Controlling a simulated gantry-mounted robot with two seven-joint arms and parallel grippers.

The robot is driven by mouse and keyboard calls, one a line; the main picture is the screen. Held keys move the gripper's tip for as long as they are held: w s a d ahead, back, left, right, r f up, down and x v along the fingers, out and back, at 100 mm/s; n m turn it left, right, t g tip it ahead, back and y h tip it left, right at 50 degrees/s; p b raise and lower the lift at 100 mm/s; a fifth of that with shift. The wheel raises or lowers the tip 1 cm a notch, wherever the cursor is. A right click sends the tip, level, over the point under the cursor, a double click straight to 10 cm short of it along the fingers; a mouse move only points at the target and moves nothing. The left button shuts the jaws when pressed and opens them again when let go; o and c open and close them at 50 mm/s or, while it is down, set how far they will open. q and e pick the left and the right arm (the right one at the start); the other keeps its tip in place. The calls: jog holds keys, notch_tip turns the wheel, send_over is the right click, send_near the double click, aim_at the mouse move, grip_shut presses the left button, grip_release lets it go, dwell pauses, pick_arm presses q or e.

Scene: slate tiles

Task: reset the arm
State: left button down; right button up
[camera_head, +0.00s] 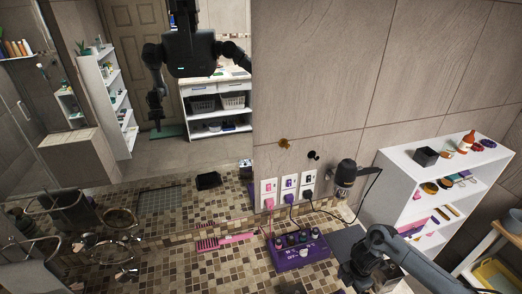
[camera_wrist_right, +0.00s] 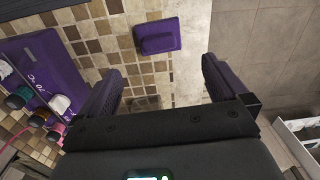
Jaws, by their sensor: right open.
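My right arm (camera_head: 420,262) comes in from the lower right of the head view and reaches over the tiled counter. My right gripper (camera_wrist_right: 160,85) is open in the right wrist view, its two dark purple-tinted fingers wide apart with nothing between them. A small purple block (camera_wrist_right: 157,36) shows beyond the fingers and apart from them. My left gripper does not show directly; only a reflection of my body is in the mirror.
A purple box with several knobs (camera_head: 300,252) stands left of my right gripper, with cables to wall outlets (camera_head: 289,183). A pink comb (camera_head: 225,240) lies farther left. A black cylindrical device (camera_head: 345,174) is at the wall. A white shelf (camera_head: 385,205) stands right.

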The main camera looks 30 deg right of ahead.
jog(key=s+a+f+g+y+p, duration=0.2)
jog(key=s+a+f, duration=0.5)
jog(key=s+a, duration=0.5)
jog(key=s+a+r+m+t+y+p, duration=0.1)
jog(key=a+r+t, duration=0.1)
jog(key=a, duration=0.8)
jog(key=s+a+r+m+t+y+p, duration=0.1)
jog(key=s+a+y, duration=0.1)
jog(key=a, duration=0.8)
notch_tip(320, 180, up, 9)
jog(key=w+a+m+t+h+p, duration=0.1)
jog(key=w+a+m+t+h, duration=0.15)
jog(key=m, duration=0.25)
jog(key=d+r+m+h, duration=0.2)
jog(key=d+r+m, duration=0.5)
jog(key=r, duration=0.5)
jog(key=shift+w+d+r+m, duration=0.2)
jog(key=shift+d+m, duration=0.2)
jog(key=shift+d, duration=0.65)
